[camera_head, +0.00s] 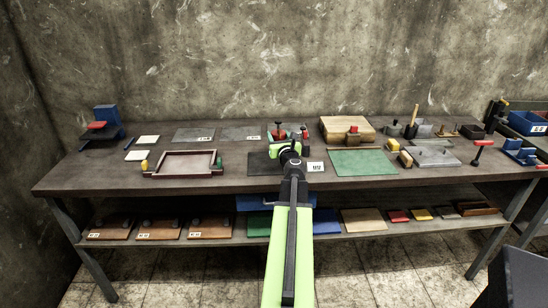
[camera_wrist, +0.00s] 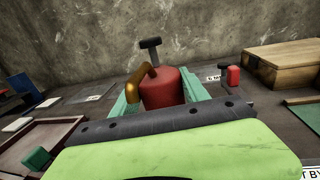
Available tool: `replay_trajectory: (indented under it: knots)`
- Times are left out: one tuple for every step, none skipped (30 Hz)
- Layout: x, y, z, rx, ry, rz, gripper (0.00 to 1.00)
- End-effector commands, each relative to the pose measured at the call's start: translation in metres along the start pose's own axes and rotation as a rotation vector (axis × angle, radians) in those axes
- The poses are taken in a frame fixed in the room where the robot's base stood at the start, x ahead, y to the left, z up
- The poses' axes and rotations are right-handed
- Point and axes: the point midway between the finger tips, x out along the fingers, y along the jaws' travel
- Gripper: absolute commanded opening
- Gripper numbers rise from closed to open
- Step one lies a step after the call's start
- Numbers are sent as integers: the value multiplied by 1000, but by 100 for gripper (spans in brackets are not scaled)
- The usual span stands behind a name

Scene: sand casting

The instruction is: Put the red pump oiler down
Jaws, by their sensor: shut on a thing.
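The red pump oiler (camera_wrist: 163,88) has a round red body, a brass-coloured curved spout or handle and a dark T-shaped plunger on top. It stands upright between the two green fingers of my gripper (camera_wrist: 160,92) in the wrist view. The gripper is shut on it. In the head view my gripper (camera_head: 288,148) is over the middle of the bench, above or near a dark mat (camera_head: 262,168).
The bench (camera_head: 100,175) is crowded. A wooden frame (camera_head: 157,172) lies to the left, a green mat (camera_head: 362,163) and a wooden box (camera_head: 345,128) to the right. A small white label (camera_head: 315,167) lies beside the dark mat. Grey plates (camera_head: 193,134) lie behind. The lower shelf holds boards.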

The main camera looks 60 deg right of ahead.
Motion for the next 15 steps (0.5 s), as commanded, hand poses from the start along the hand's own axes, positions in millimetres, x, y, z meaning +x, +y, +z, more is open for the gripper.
replay_trajectory:
  knots:
    - [7, 5, -9, 0, 0, 1, 0]
    - [9, 8, -10, 0, 0, 1, 0]
    - [11, 10, -11, 0, 0, 1, 0]
    - [12, 11, -11, 0, 0, 0, 0]
    - [13, 11, -11, 0, 0, -1, 0]
    - [13, 12, -10, 0, 0, -1, 0]
    - [13, 12, -10, 0, 0, -1, 0]
    - [12, 11, -10, 0, 0, -2, 0]
    - [12, 11, -12, 0, 0, -1, 0]
    - [12, 11, -16, 0, 0, -1, 0]
    - [12, 11, -20, 0, 0, -1, 0]
    - [12, 11, -27, 0, 0, -1, 0]
    - [12, 11, -32, 0, 0, -1, 0]
    - [12, 11, -38, 0, 0, -1, 0]
    - [12, 11, -46, 0, 0, -1, 0]
